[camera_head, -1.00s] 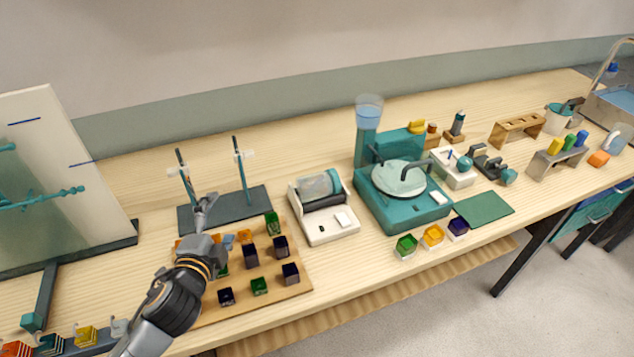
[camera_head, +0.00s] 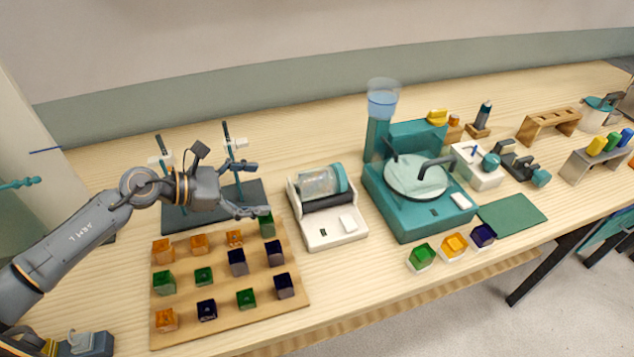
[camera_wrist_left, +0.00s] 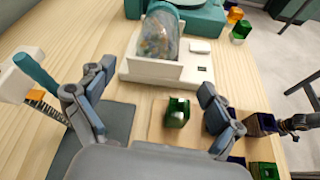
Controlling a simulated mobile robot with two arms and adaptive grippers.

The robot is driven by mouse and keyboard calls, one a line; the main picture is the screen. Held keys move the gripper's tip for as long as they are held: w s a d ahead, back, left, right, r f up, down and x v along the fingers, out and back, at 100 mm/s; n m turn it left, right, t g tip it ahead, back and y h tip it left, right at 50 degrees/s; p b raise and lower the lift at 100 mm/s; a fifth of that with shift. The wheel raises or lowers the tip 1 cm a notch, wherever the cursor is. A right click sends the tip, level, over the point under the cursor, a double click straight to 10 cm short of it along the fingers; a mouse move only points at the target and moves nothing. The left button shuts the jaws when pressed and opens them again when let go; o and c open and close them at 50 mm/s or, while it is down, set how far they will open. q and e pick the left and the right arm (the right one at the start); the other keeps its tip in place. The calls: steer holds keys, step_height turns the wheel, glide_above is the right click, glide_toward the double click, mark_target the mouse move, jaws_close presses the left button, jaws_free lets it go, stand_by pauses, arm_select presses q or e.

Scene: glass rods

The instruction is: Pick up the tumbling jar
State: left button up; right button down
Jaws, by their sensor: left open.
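The tumbling jar (camera_head: 320,182) is a clear cylinder with a teal end cap. It lies on its side on the rollers of a white tumbler base (camera_head: 335,238), in the middle of the head view. In the left wrist view the jar (camera_wrist_left: 159,36) shows small mixed pieces inside and sits beyond the fingers. My left gripper (camera_head: 258,188) is open and empty, to the left of the jar and apart from it. Its two fingers (camera_wrist_left: 150,108) frame a green glass block (camera_wrist_left: 177,112) below in the left wrist view.
A wooden board (camera_head: 230,310) with several coloured glass blocks lies below my left arm. A dark stand with two upright posts (camera_head: 232,160) is close behind the gripper. A teal grinding machine (camera_head: 405,215) stands right of the tumbler.

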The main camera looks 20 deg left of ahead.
mark_target(298, 182)
arm_select(q)
steer(key=p+x, duration=0.1)
steer(key=x, duration=0.5)
steer(key=shift+w+d+r+p, duration=0.1)
steer(key=shift+w+p, duration=0.15)
steer(key=shift+p, duration=0.05)
steer(key=shift+d, duration=0.15)
steer(key=shift+w+d, duration=0.15)
steer(key=shift+w, duration=0.05)
steer(key=p+x, duration=0.1)
steer(key=x, duration=0.2)
steer(key=p+x, duration=0.1)
steer(key=shift+w+d+r+p, duration=0.25)
steer(key=shift+r+p, duration=0.05)
steer(key=shift+w+d+f, duration=0.15)
steer(key=shift+d+f, duration=0.05)
steer(key=shift+f, duration=0.05)
steer(key=shift+a, duration=0.1)
steer(key=shift+c, duration=0.3)
steer(key=shift+r, duration=0.1)
steer(key=c, duration=1.5)
